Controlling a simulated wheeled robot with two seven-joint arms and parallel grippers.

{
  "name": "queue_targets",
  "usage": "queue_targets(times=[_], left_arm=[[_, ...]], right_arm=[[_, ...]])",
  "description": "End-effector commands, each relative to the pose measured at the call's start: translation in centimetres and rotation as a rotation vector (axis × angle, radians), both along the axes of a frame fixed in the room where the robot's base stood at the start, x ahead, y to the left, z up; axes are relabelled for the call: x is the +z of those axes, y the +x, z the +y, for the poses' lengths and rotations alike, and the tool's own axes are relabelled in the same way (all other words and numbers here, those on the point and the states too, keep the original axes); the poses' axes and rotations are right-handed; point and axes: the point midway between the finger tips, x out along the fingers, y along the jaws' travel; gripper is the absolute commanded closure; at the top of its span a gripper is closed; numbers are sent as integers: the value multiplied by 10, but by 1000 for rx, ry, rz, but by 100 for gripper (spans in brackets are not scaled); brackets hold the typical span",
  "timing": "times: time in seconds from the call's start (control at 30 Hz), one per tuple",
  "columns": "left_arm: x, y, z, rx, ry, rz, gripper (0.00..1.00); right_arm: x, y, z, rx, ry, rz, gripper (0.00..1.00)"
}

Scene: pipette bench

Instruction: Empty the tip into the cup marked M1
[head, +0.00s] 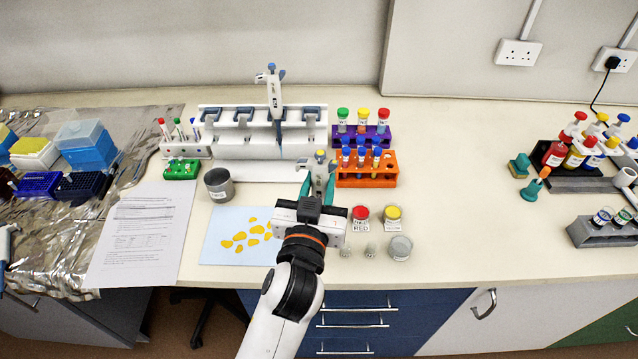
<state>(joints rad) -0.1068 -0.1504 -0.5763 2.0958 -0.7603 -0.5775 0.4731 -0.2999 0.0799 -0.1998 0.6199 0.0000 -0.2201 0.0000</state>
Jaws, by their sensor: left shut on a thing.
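The pipette's lower end and tip are hidden behind my gripper and wrist. I cannot read M1 on any cup. A grey cup (400,248) stands to the right of my wrist, and a metal cup (218,184) with an unreadable label stands to the left. Two small pale pieces (346,250) lie near the grey cup. My right gripper is not in view.
The white pipette stand (230,146) holds another pipette (273,92). Purple (376,139) and orange (352,181) tube racks stand right of it. Red-lidded (361,213) and yellow-lidded (392,213) pots stand close to my wrist. A light blue sheet (213,246) lies left.

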Motion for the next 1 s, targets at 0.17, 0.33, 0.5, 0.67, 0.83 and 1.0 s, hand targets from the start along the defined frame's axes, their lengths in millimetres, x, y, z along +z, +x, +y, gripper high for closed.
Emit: queue_targets(times=[0.17, 0.33, 0.5, 0.67, 0.83, 1.0], left_arm=[[-6, 0, 0, 0, 0, 0, 100], [-9, 0, 0, 0, -1, -1, 100], [-9, 0, -1, 0, -1, -1, 100], [-9, 0, 0, 0, -1, -1, 100], [-9, 0, 0, 0, -1, -1, 100], [-9, 0, 0, 0, -1, -1, 100]], right_arm=[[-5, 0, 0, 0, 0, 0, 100], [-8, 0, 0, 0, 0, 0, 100], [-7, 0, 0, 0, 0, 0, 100], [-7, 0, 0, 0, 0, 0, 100], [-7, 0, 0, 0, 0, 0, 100], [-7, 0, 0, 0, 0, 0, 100]])
